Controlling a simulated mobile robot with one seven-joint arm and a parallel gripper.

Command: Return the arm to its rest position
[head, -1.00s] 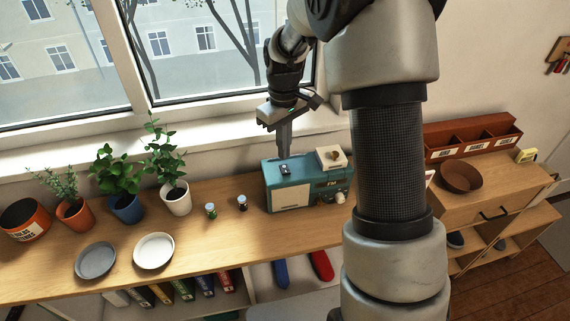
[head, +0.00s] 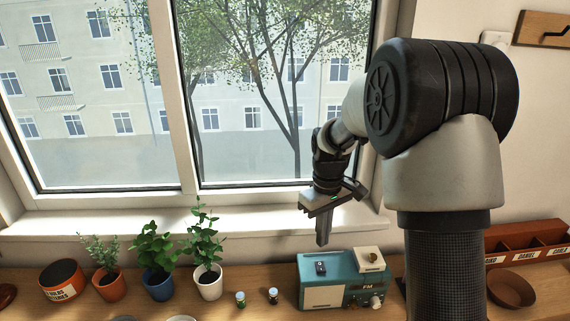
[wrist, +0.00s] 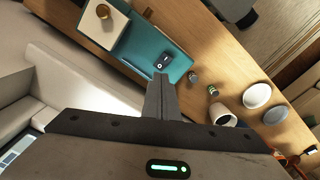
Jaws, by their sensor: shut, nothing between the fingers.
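My gripper (head: 323,240) points down in front of the window, above the left part of a teal radio (head: 340,281). Its fingers are shut with nothing between them. In the wrist view the closed fingers (wrist: 161,82) show with the radio's teal top (wrist: 152,45) beyond them, and a gap seems to lie between. My arm bends at a raised elbow on the right of the head view.
A cream box with a round knob (head: 370,258) sits on the radio. Two small jars (head: 240,299) stand left of it, then several potted plants (head: 207,270). A brown bowl (head: 511,289) and a red-brown labelled organizer (head: 530,242) are at right. The window (head: 270,100) is behind.

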